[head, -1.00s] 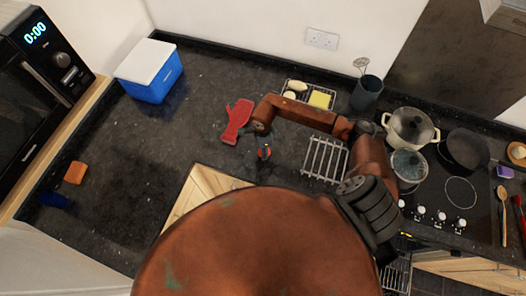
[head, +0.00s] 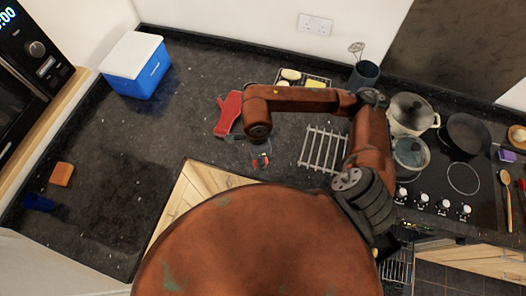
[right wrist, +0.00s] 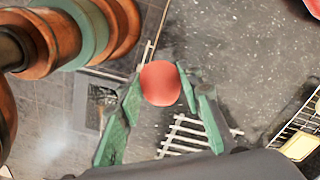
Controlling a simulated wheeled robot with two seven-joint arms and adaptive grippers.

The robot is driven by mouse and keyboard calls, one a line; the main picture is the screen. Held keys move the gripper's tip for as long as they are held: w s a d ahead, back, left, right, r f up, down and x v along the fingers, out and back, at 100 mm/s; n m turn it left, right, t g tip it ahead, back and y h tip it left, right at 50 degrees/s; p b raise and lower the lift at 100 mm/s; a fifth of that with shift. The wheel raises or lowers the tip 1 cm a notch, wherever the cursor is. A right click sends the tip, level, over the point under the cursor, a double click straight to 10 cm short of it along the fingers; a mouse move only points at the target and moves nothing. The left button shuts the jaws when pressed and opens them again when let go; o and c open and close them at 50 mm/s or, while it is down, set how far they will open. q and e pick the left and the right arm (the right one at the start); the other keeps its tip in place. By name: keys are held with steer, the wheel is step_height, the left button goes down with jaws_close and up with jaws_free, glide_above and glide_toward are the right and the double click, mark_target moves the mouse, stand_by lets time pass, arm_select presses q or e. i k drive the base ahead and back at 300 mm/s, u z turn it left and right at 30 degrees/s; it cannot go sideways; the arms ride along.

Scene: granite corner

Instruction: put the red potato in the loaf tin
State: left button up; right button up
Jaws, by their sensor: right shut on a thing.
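The red potato (right wrist: 161,83) is a smooth, rounded red lump in the right wrist view. My right gripper (right wrist: 160,92) has green fingers on both sides of it and is shut on it. I cannot make out a loaf tin in either view. My left gripper is not in view.
A metal rack (head: 324,150) lies right of the gripper. A red mitt (head: 228,113) lies behind it. A wire tray (head: 329,78) with pale and yellow items stands at the back. Pots (head: 411,112) occupy the right. A blue cooler (head: 137,65) stands back left. The left counter is largely clear.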

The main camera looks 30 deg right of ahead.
mark_target(380, 248)
steer(key=z, duration=0.75)
steer(key=k, duration=0.65)
steer(key=z, duration=1.05)
